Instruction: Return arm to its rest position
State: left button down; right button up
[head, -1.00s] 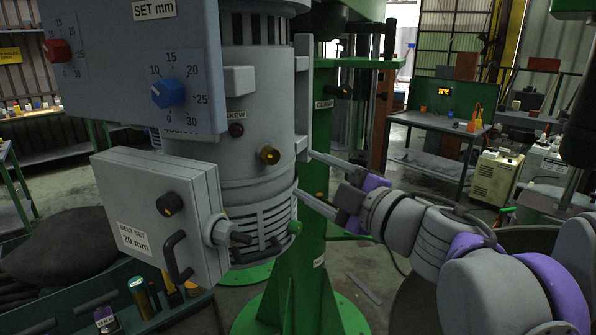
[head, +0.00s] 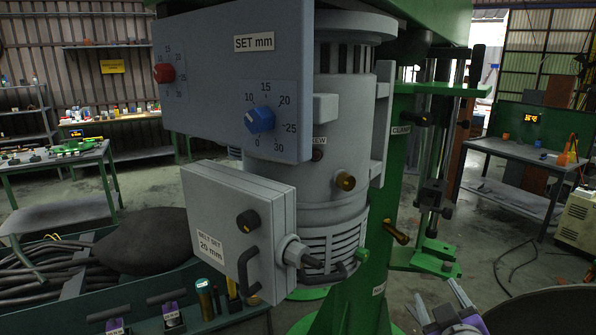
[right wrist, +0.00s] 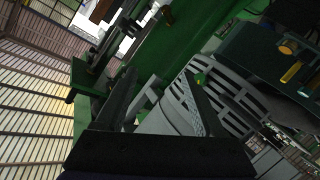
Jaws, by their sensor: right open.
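My right gripper (head: 437,293) shows at the lower right edge of the head view, its two grey fingers spread apart with nothing between them. It is below and to the right of the grey motor housing (head: 338,210), clear of it in that view. In the right wrist view my gripper (right wrist: 158,82) is also open, with the slatted housing (right wrist: 235,100) and green column (right wrist: 195,30) beyond the fingers. Most of the right arm is out of frame. My left gripper is in neither current view.
The grey control box (head: 240,228), dial panel (head: 237,85) and green column (head: 405,185) stand left of my gripper. A dark round rim (head: 545,308) lies to its right. A workbench (head: 520,160) stands behind. Open floor shows between.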

jog(key=s+a+f+m+g+y, duration=0.1)
jog(key=s+a+f+g, duration=0.1)
jog(key=s+f, duration=0.3)
jog(key=s+a+f+m+g+y, duration=0.1)
jog(key=s+a+f+g, duration=0.2)
jog(key=f, duration=0.9)
jog(key=s+a+f+m+g+y+p, duration=0.1)
jog(key=s+a+f+m+g, duration=0.1)
jog(key=s+f, duration=0.7)
jog(key=shift+s+a+g, duration=0.25)
jog(key=shift+a+g, duration=0.2)
jog(key=shift+g, duration=0.75)
